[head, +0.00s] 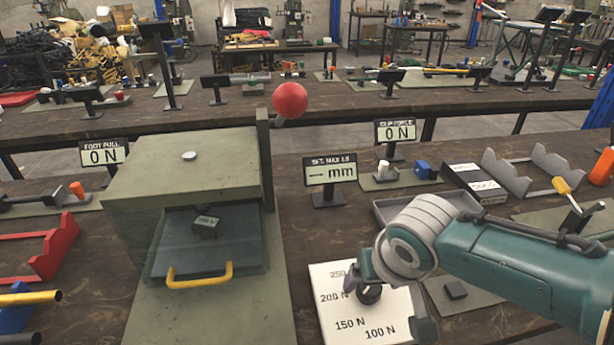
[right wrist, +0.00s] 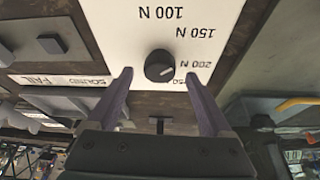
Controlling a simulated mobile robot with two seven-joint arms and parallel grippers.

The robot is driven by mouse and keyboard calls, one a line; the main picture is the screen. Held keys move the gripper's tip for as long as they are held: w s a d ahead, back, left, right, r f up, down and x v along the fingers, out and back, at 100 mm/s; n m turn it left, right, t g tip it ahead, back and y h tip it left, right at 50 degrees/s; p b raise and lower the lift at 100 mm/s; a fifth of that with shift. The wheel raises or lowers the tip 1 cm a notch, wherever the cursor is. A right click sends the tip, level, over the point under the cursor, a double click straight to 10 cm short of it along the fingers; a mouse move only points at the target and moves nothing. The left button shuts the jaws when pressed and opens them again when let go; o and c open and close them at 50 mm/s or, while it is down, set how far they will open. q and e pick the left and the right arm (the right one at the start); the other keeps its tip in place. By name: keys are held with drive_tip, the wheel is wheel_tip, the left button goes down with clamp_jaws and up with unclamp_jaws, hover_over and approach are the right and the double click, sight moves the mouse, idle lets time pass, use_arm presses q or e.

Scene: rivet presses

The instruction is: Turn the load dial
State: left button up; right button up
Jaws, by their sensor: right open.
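The load dial (head: 368,293) is a dark round knob on a white plate (head: 335,330) marked 100 N, 150 N, 200 N and 250. My right gripper (right wrist: 159,75) is open, with one finger to each side of the dial. The fingertips look close to the plate, and a gap shows between each finger and the knob. In the head view my right gripper (head: 392,297) partly covers the plate's right side. My left gripper is out of view.
A grey tray (head: 385,215) and black box (head: 472,182) lie behind my right arm.

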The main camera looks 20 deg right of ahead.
drive_tip(key=d+p+v, duration=0.1)
drive_tip(key=p+v, duration=0.2)
drive_tip(key=v, duration=0.5)
drive_tip(key=shift+a, duration=0.45)
drive_tip(key=shift+a, duration=0.1)
